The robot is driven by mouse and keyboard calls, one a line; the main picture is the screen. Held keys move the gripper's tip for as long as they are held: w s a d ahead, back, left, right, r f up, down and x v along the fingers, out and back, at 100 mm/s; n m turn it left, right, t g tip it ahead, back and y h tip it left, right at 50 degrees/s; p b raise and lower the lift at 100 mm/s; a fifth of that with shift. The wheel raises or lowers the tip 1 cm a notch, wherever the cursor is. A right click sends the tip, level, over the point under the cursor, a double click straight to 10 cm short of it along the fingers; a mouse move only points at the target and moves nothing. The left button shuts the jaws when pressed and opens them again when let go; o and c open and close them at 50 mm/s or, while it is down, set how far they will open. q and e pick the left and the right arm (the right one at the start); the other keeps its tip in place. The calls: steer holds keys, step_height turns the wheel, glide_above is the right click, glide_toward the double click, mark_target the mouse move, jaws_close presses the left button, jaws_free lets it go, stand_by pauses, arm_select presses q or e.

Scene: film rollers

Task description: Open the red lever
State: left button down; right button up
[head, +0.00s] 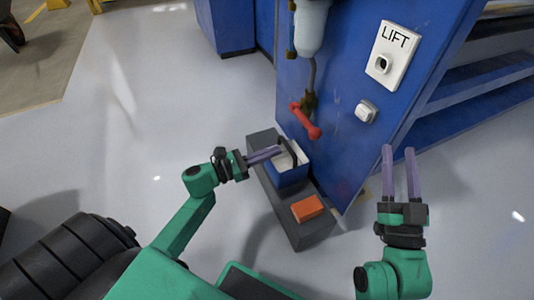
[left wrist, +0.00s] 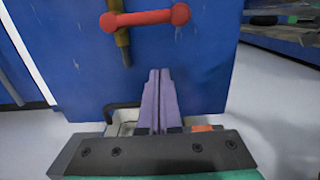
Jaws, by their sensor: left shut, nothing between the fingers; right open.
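The red lever (head: 305,120) is on a brass-coloured fitting at the blue cabinet's face, below a hanging pale cylinder. In the head view it slants down to the right. In the left wrist view the red lever (left wrist: 145,18) lies nearly level across the brass pipe at the top. My left gripper (head: 279,150) is shut and empty, below and left of the lever and apart from it. Its purple fingers (left wrist: 158,82) point toward the blue panel in the left wrist view. My right gripper (head: 400,150) is open and empty, right of the cabinet's corner.
A dark grey bench (head: 262,142) below the lever holds a blue-and-white box (head: 291,178) with a black handle and an orange block (head: 307,208). A LIFT switch plate (head: 393,55) and a small white fixture (head: 366,111) are on the blue panel.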

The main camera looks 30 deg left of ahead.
mark_target(304, 120)
step_height(304, 120, up, 13)
steer(key=s+d+n+t+y+b, duration=0.1)
steer(key=s+d+n+t+y, duration=0.1)
steer(key=s+t+y, duration=0.15)
arm_select(q)
steer(key=w+d+r, duration=0.4)
steer(key=w, duration=0.1)
steer(key=shift+w+d, duration=0.35)
steer(key=shift+d, duration=0.05)
arm_select(e)
steer(key=shift+m+g+h, duration=0.35)
steer(key=shift+m+h, duration=0.15)
steer(key=shift+h, duration=0.35)
steer(key=f, duration=0.1)
steer(key=w+f, duration=0.2)
steer(key=shift+w+a+f, duration=0.2)
steer(key=shift+a+f, duration=0.05)
steer(key=shift+a, duration=0.1)
arm_select(q)
steer(key=shift+r, duration=0.15)
arm_select(e)
steer(key=shift+f+h, duration=0.1)
steer(key=shift+h, duration=0.2)
